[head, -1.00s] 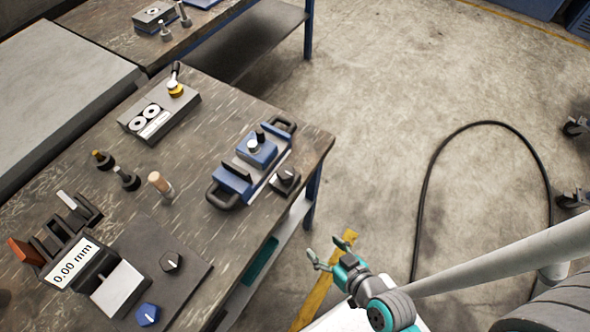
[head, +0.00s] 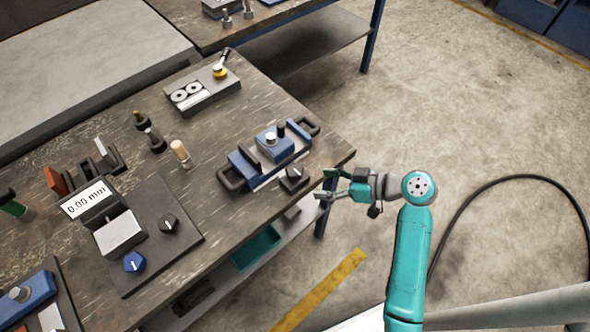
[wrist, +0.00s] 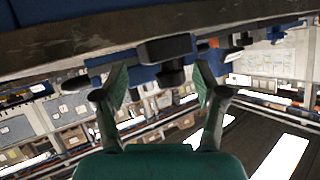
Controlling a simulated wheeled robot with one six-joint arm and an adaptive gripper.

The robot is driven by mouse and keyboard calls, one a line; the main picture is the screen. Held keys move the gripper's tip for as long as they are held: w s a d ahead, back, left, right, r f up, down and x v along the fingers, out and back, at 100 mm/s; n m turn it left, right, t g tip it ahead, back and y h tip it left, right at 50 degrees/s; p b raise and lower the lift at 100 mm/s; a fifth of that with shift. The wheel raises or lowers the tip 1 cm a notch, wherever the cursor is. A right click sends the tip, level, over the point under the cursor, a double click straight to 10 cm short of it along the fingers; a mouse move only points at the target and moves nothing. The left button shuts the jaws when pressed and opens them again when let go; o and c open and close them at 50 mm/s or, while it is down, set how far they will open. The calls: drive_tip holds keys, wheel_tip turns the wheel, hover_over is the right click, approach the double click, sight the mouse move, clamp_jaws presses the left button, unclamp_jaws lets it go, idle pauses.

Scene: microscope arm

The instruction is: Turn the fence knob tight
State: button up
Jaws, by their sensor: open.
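No label shows which knob is the fence knob. A dark knob with a pale mark (head: 293,173) sits on a small block beside the blue fixture (head: 273,141) near the table's right edge. A black knob (head: 168,223) and a blue knob (head: 134,262) are on the dark plate by the 0.00 mm display (head: 86,199). My gripper (head: 327,186) is open and empty, just off the table edge, to the right of the dark knob and apart from it. In the wrist view my gripper (wrist: 161,75) faces the table edge, with dark parts above and between its fingers.
The fixture has dark handles at both ends. A grey block with two discs (head: 202,92) and a wooden-handled tool (head: 181,153) stand farther left on the table (head: 226,213). A shelf with a teal tray (head: 256,247) is below the edge. Floor at right is open, with a cable.

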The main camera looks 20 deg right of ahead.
sight(296, 169)
wheel_tip(296, 169, up, 7)
drive_tip(key=w+d+n+g+y, duration=0.1)
drive_tip(key=d+n+g+y, duration=0.15)
drive_tip(key=n, duration=0.25)
drive_tip(key=x, duration=1.1)
drive_tip(key=shift+d+f, duration=0.1)
drive_tip(key=shift+f, duration=0.1)
drive_tip(key=shift+h, duration=0.25)
drive_tip(key=shift+s, duration=0.1)
drive_tip(key=c, duration=1.2)
